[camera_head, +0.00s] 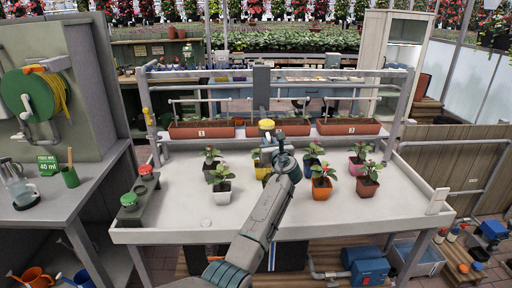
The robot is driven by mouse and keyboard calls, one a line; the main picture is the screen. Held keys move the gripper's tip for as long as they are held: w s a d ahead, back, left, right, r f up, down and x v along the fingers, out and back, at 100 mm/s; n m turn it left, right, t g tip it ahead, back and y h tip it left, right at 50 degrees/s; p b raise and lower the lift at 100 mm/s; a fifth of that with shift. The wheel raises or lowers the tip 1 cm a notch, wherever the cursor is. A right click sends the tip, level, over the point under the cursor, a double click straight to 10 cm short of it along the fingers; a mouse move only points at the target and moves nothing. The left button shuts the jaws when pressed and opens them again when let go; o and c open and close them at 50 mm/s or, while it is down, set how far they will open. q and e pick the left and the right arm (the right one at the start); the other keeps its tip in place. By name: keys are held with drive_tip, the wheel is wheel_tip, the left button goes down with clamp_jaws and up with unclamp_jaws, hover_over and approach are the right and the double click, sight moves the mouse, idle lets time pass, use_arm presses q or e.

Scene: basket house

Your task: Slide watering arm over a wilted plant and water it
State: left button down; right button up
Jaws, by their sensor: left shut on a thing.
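The watering arm (262,92) is a grey upright piece on the rail across the back of the white bench (165,215). A yellow part (267,124) shows below it. My left gripper (270,142) is shut at this yellow part, at the middle of the bench; its fingertips are largely hidden by my own arm. Several potted plants stand on the bench: a white pot (221,193) at left, a yellow pot (266,174) partly behind my gripper, a blue pot (309,163), an orange pot (321,191), a pink pot (356,168) and a dark red pot (367,187). I cannot tell which plant is wilted.
Brown planter troughs (350,127) line the bench's back edge. A small stand with red and green buttons (129,201) is at its left. A hose reel (30,95) and a green "40 ml" sign (48,164) are further left.

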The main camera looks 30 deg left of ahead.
use_arm(q)
drive_tip(key=shift+w+d+b, duration=0.15)
drive_tip(key=shift+w+d, duration=0.25)
drive_tip(key=shift+d, duration=0.25)
drive_tip(key=shift+w+d+b, duration=0.15)
drive_tip(key=shift+w+d, duration=0.2)
drive_tip(key=shift+d, duration=0.25)
use_arm(e)
drive_tip(key=shift+d+f, duration=0.3)
drive_tip(key=shift+f, duration=0.2)
use_arm(q)
drive_tip(key=c, duration=1.5)
unclamp_jaws()
drive_tip(key=shift+s, duration=0.1)
use_arm(e)
drive_tip(key=shift+a, duration=0.15)
